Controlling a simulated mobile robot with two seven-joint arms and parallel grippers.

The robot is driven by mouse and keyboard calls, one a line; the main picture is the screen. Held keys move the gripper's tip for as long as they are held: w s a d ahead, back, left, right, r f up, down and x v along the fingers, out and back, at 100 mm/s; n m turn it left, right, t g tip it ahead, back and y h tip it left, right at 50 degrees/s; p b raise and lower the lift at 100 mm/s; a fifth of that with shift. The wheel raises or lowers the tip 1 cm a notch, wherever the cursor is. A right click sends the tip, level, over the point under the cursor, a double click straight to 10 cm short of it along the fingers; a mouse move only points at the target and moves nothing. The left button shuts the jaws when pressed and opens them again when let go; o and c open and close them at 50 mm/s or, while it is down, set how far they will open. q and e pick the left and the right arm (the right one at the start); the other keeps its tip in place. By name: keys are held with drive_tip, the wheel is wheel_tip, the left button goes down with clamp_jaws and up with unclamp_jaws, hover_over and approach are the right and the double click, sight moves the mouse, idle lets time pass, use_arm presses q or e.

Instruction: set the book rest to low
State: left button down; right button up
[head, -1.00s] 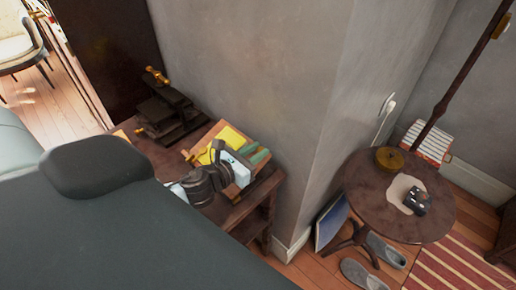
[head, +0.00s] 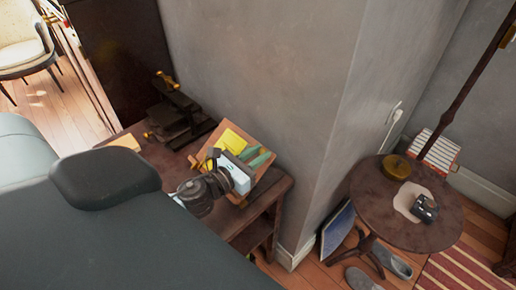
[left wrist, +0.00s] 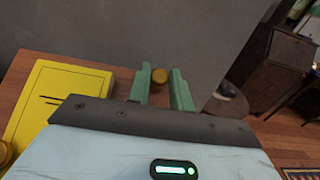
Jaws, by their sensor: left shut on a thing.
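The book rest (head: 267,177) is a wooden panel on the dark side table, tilted up, with a yellow booklet (head: 231,140) on it. Its wood and the booklet (left wrist: 62,103) also show at the left of the left wrist view. My left gripper (head: 258,159) reaches over the panel from the front. In the left wrist view its two green fingers (left wrist: 160,88) stand on either side of a small brass knob (left wrist: 159,76) and are shut on it. The support behind the panel is hidden. My right gripper is out of view.
Dark stacked pieces with brass parts (head: 175,110) stand behind the rest on the side table (head: 150,150). A grey wall (head: 275,65) rises close behind. A round table (head: 405,225) with a brass dish (head: 395,167) stands at the right, slippers below it.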

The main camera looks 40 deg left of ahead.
use_arm(q)
drive_tip(key=shift+s+f, duration=0.2)
drive_tip(key=shift+f, duration=0.25)
drive_tip(key=c, duration=1.5)
unclamp_jaws()
drive_tip(key=shift+o, duration=1.1)
drive_tip(key=shift+r, duration=0.25)
drive_tip(key=shift+s, duration=0.1)
drive_tip(key=s, duration=0.4)
drive_tip(key=s+a+b, duration=0.1)
drive_tip(key=s, duration=0.1)
drive_tip(key=shift+s+r, duration=0.1)
drive_tip(key=shift+s, duration=0.65)
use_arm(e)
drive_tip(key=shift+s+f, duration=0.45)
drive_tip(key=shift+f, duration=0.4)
